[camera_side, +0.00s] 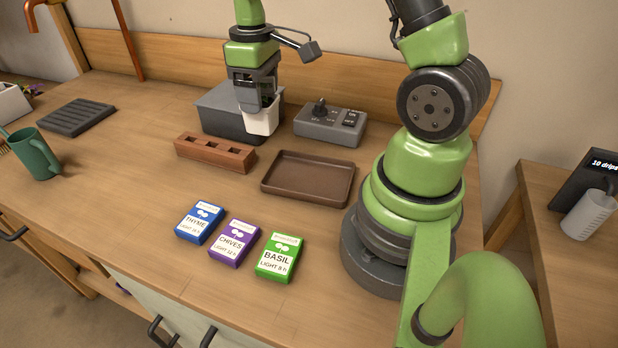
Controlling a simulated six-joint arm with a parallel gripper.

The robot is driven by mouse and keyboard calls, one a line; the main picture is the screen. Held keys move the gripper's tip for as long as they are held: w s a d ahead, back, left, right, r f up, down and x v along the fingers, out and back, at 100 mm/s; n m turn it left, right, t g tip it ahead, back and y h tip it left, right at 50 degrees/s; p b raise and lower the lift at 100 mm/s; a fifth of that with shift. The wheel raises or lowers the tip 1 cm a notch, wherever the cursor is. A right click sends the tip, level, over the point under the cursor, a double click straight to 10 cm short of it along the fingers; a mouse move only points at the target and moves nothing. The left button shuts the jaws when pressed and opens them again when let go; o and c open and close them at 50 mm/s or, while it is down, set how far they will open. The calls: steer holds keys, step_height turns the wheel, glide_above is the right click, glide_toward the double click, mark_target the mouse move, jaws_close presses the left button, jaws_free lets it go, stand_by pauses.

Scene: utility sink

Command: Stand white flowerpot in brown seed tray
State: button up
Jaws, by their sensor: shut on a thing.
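The white flowerpot (262,121) is held upright in my gripper (257,103). The gripper points down and is shut on the pot's upper part, which the fingers partly hide. The pot appears above the table, in front of the dark grey box and behind the gap between the brick block and the tray. The brown seed tray (307,199) lies flat and empty on the table, to the right of and nearer than the pot.
A brick-brown block with square holes (215,152) lies left of the tray. A dark grey box (218,118) and a grey control box with a knob (329,124) stand behind. Blue (200,222), purple (235,242) and green (279,257) seed packets lie in front. A green mug (35,153) stands far left.

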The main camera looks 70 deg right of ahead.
steer(key=s, duration=0.5)
glide_toward(296, 176)
steer(key=shift+f, duration=1.1)
steer(key=o, duration=1)
steer(key=shift+f, duration=0.1)
steer(key=shift+o, duration=0.2)
